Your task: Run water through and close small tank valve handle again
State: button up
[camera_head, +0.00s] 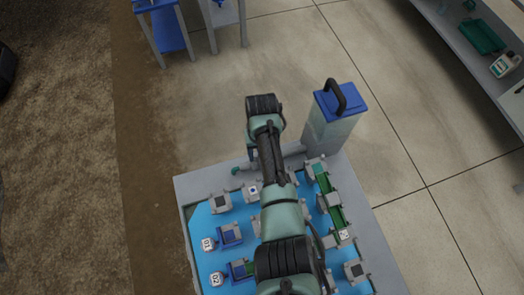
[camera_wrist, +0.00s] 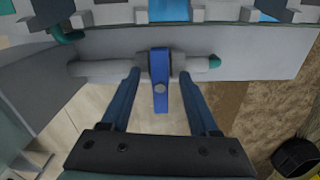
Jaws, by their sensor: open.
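The small tank valve handle (camera_wrist: 161,85) is a blue lever on a grey pipe (camera_wrist: 105,69) in the wrist view. The lever points across the pipe, toward the bottom of the picture. My gripper (camera_wrist: 160,78) is open, with one dark blue finger on each side of the lever and gaps between. In the head view my arm's end hides the handle and fingers. The small tank (camera_head: 330,125) is pale and translucent with a blue lid and black grip; it stands right of my arm. The pipe (camera_head: 293,152) runs left from it. I see no flowing water.
The skid table (camera_head: 190,186) has a grey rim and a blue top with several grey valve blocks and a green strip (camera_head: 329,194). A shelf (camera_head: 450,45) stands at the upper right and a blue stand (camera_head: 166,32) at the upper left. Floor beyond the table is clear.

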notch_tip(320, 180, up, 10)
jog(key=p, duration=0.9)
jog(key=shift+f, duration=0.2)
